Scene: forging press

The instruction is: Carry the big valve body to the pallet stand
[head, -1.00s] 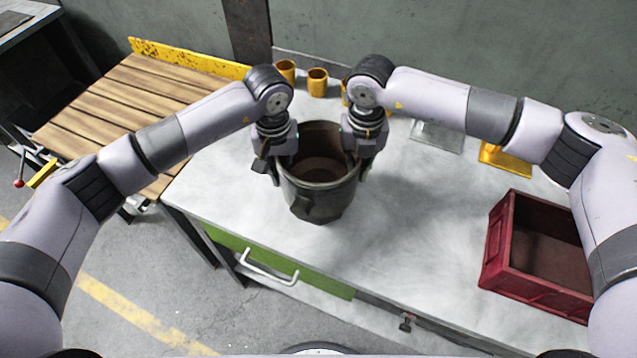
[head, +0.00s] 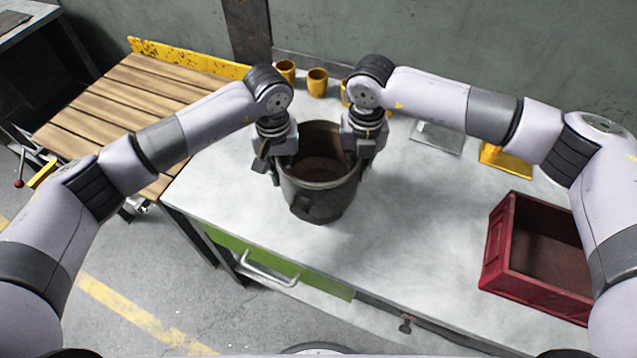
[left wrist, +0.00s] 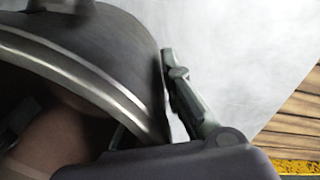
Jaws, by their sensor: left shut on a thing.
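The big valve body (head: 318,202) is a dark, pot-like hollow piece, upright on or just above the grey worktable; I cannot tell if its base touches. My left gripper (head: 275,172) is shut on the left side of its rim. In the left wrist view, the valve body (left wrist: 115,65) fills the left, with one finger (left wrist: 188,98) along its outer wall. My right gripper (head: 359,172) straddles the rim on the right and appears shut on it. The pallet stand (head: 128,98), with wooden slats and a yellow back edge, is at the left.
The grey worktable (head: 420,245) has free room in front and right of the valve body. A red crate (head: 497,262) stands at the right. Yellow cups (head: 317,82) and a yellow block (head: 505,160) are at the back. A green drawer (head: 320,284) is below.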

